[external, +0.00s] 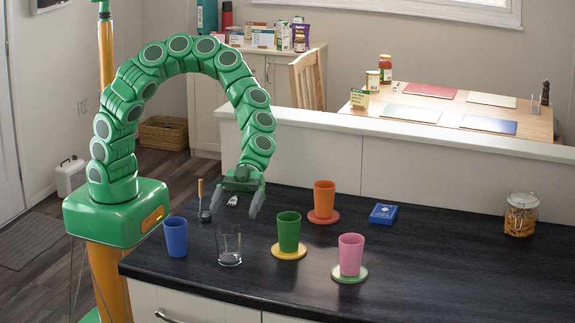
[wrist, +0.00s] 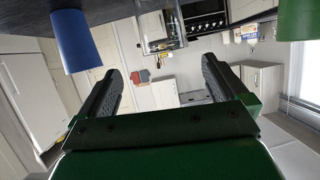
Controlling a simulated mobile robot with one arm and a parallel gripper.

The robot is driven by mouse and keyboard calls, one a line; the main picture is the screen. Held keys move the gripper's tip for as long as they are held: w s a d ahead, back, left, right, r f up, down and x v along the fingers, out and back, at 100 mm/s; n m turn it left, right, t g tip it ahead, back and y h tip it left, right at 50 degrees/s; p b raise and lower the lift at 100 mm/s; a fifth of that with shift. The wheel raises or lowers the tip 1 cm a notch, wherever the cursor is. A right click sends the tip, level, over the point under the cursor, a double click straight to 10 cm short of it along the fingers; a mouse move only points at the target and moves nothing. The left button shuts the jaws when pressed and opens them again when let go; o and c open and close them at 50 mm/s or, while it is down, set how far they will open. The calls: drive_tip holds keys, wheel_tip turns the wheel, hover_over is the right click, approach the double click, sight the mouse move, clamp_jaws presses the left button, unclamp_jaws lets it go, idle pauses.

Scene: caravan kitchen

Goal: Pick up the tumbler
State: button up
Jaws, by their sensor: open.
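A clear glass tumbler (external: 229,246) stands upright and empty near the counter's front edge. It also shows at the top of the wrist view (wrist: 162,25). A blue cup (external: 176,237) stands to its left and a green cup (external: 289,232) to its right; both show in the wrist view, blue (wrist: 76,42) and green (wrist: 298,20). My gripper (external: 228,212) is open and empty, fingers pointing down, above the counter and apparently behind the clear tumbler. In the wrist view the space between the fingers (wrist: 160,72) holds nothing.
The green cup stands on a yellow coaster (external: 289,254). A pink cup (external: 350,254) and an orange cup (external: 324,195) stand on coasters farther right. A wooden-handled utensil (external: 201,190) is beside my gripper. A blue box (external: 383,214) and a jar (external: 520,215) are right; counter between them is clear.

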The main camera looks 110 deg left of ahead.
sight(224, 240)
drive_tip(key=shift+w+x, duration=0.2)
drive_tip(key=shift+x, duration=1.75)
drive_tip(key=shift+w+x, duration=0.2)
drive_tip(key=shift+x, duration=1.75)
drive_tip(key=shift+a+f, duration=0.1)
drive_tip(key=shift+f, duration=0.05)
drive_tip(key=c, duration=1.7)
drive_tip(key=shift+o, duration=0.2)
